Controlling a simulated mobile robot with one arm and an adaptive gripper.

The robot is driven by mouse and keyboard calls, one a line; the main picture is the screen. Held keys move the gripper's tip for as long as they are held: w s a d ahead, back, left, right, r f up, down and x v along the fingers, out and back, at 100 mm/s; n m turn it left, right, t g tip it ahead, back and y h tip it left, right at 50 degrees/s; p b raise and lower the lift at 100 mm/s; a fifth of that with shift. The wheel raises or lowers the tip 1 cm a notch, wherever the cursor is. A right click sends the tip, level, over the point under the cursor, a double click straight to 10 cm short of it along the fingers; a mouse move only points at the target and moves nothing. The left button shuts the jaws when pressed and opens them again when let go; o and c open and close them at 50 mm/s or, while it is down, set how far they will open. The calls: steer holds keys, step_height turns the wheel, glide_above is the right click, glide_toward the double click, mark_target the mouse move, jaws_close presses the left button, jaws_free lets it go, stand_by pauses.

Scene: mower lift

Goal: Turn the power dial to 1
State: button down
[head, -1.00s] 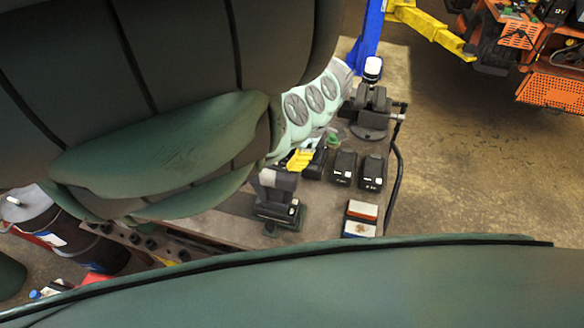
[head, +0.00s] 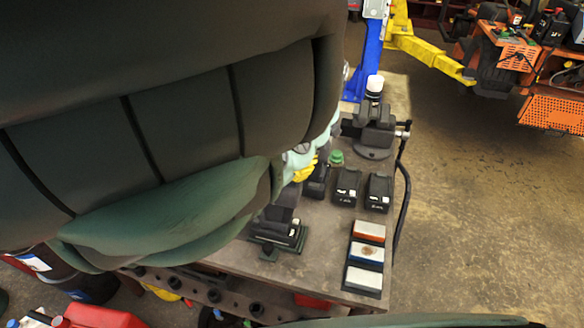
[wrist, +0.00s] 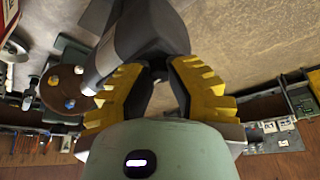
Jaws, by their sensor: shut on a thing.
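My gripper (wrist: 158,74) has yellow ridged fingers, closed on a dark grey thing (wrist: 152,30) whose body rises between and beyond them in the wrist view. In the head view one yellow finger (head: 307,169) shows at the edge of my green arm, over the workbench (head: 325,230). A dark grey upright device (head: 281,202) on a black base stands just below it, partly behind my arm. I cannot tell whether that device is the thing in my grip. I cannot make out the power dial or its numbers; my arm and fingers hide much there.
Black battery-like blocks (head: 347,187) and a green knob-like item (head: 336,157) are close to the gripper. A vise (head: 373,135) stands at the bench's far corner. A rack of coloured blocks (head: 366,254) lies near the front edge. Open floor (head: 460,215) is to the right.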

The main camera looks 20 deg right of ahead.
steer(key=shift+f, duration=0.1)
steer(key=c, duration=0.8)
jaws_free()
steer(key=shift+v, duration=3.7)
steer(key=shift+o, duration=0.3)
